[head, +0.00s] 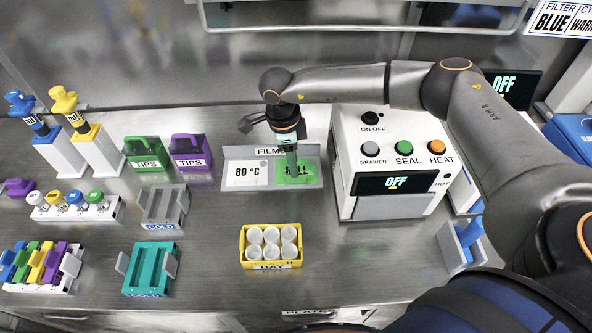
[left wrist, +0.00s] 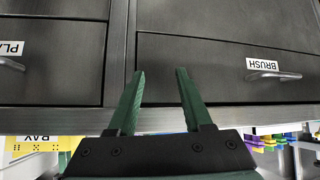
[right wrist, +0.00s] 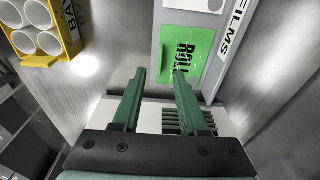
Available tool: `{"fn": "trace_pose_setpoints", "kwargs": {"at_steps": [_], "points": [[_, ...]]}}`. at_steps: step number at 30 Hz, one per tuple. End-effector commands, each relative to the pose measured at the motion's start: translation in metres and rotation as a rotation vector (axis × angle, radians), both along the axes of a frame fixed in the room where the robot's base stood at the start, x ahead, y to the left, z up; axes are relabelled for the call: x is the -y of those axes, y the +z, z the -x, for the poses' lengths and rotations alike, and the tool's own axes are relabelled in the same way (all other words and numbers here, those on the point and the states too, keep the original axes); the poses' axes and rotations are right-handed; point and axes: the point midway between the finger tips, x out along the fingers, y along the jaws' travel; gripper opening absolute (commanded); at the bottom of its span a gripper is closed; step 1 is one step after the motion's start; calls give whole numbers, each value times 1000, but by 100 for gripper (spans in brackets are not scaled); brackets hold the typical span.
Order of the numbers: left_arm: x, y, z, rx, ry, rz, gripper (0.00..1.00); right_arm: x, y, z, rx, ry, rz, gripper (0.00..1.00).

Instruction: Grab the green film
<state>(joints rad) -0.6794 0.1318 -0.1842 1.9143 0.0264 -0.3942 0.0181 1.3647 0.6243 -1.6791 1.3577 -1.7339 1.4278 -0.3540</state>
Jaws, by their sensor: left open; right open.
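The green film (head: 309,171) lies flat in the right half of the grey film holder (head: 231,185), with dark lettering on it. It also shows in the right wrist view (right wrist: 184,50), just beyond the fingertips. My right gripper (head: 292,174) points down over the film's left part, hiding some of it. In the right wrist view its two green fingers (right wrist: 160,75) are apart with nothing between them. Whether the fingertips touch the film I cannot tell. My left gripper is out of the head view; in the left wrist view its fingers (left wrist: 158,72) are apart and empty, facing drawer fronts.
A white sealer machine (head: 390,165) stands close to the right of the holder. A white 80 °C card (head: 246,174) fills the holder's left half. A yellow bay rack (head: 271,264) with white cups is in front. Green (head: 145,153) and purple (head: 190,150) tip boxes stand left. Bare bench lies between holder and rack.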

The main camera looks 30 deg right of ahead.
Motion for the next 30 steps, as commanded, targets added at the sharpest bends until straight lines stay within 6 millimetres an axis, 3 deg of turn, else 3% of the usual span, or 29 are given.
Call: {"fn": "trace_pose_setpoints", "kwargs": {"at_steps": [12,21,30], "points": [[0,10,0,0,0,0,50,8,-49,4,-2,0,0,42],[0,10,0,0,0,0,50,8,-53,4,0,0,-1,41],[0,10,0,0,0,0,50,8,-53,4,0,-1,-1,8]]}}
